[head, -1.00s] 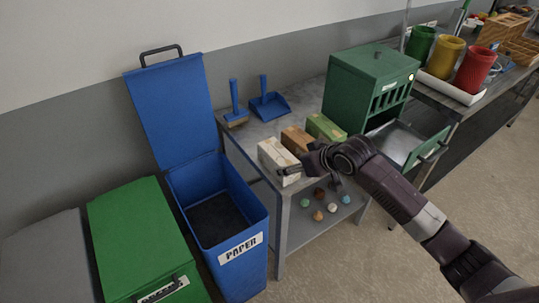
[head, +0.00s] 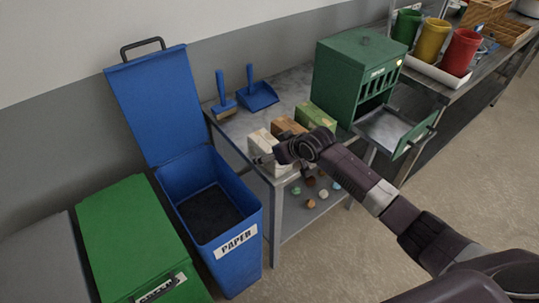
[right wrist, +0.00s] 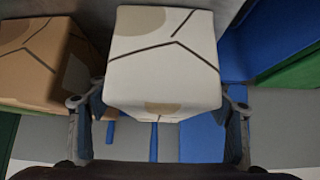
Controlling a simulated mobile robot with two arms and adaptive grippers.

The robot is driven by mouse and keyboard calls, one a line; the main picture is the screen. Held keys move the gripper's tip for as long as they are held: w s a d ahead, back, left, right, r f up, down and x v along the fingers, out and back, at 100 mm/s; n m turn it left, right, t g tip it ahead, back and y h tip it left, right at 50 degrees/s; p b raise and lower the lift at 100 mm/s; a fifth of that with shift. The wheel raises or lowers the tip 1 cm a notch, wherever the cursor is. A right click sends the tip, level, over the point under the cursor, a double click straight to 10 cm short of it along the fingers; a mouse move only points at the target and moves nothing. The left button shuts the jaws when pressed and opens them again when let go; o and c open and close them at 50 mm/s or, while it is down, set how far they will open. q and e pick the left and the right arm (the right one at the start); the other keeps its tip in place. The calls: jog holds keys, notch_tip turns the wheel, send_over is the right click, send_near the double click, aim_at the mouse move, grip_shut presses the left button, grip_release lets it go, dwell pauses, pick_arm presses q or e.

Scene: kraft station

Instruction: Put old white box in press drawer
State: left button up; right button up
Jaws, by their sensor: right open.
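The white box (head: 261,141) stands at the front left of the grey metal table, with dark lines and a beige patch on it. In the right wrist view the white box (right wrist: 160,62) fills the gap between the fingers. My right gripper (head: 263,159) is open at its front, with one finger on each side; I cannot tell if they touch it. The gripper hides part of the box's front. The green press (head: 350,75) stands at the back right of the table, its metal drawer (head: 385,128) pulled open and empty. My left gripper is out of view.
A brown box (head: 287,125) and a green box (head: 315,116) stand close beside the white box. A blue brush (head: 221,95) and dustpan (head: 258,92) lie behind. Small coloured balls lie on the lower shelf. An open blue paper bin (head: 225,255) stands left.

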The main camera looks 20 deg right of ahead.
jog(key=shift+w+f, duration=0.15)
jog(key=shift+c, duration=0.5)
jog(key=c, duration=1.2)
jog(key=shift+c, duration=0.4)
